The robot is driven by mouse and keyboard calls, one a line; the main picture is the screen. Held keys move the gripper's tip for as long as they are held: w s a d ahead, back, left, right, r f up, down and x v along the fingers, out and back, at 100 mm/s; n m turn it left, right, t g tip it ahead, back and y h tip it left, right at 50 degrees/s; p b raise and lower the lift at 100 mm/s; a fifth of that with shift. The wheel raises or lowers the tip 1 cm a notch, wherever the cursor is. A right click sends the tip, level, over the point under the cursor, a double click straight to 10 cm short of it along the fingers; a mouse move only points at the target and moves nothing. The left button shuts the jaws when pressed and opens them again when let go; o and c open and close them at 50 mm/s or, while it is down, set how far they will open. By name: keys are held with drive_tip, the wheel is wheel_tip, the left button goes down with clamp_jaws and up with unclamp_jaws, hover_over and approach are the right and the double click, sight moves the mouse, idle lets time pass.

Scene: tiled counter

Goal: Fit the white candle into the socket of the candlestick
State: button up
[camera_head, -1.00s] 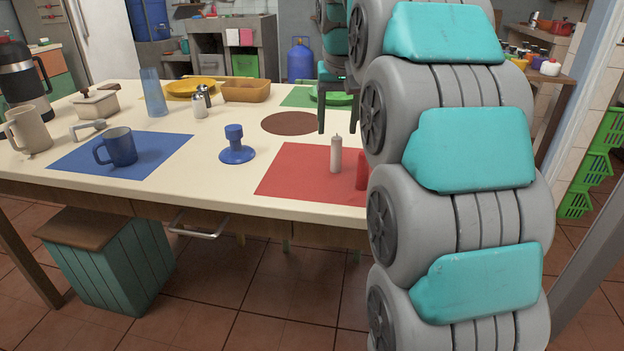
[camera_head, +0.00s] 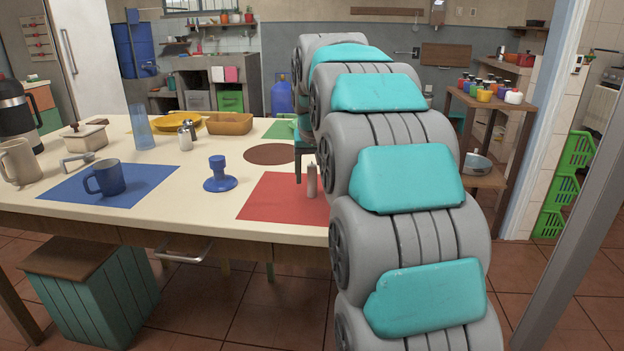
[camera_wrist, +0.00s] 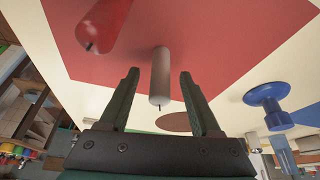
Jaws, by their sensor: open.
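The white candle (camera_head: 311,184) stands upright on the red mat, wick up. In the wrist view the candle (camera_wrist: 160,74) lies between the two fingers of my gripper (camera_wrist: 159,72), with a visible gap on each side. My gripper (camera_head: 310,178) is open, pointing down over the candle; my arm partly hides it in the head view. The blue candlestick (camera_head: 219,176) stands upright on the bare tabletop, left of the red mat; it also shows at the right of the wrist view (camera_wrist: 268,98). The inside of its socket is not visible.
A red candle (camera_wrist: 103,25) is near the white candle; my arm hides it in the head view. A blue mug (camera_head: 106,178) stands on the blue mat (camera_head: 150,180). The red mat (camera_head: 270,203) and brown round mat (camera_head: 269,154) lie flat. Tabletop around the candlestick is clear.

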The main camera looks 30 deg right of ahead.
drive_tip(key=shift+w+f, duration=0.15)
drive_tip(key=shift+f, duration=0.25)
drive_tip(key=shift+c, duration=0.3)
clamp_jaws()
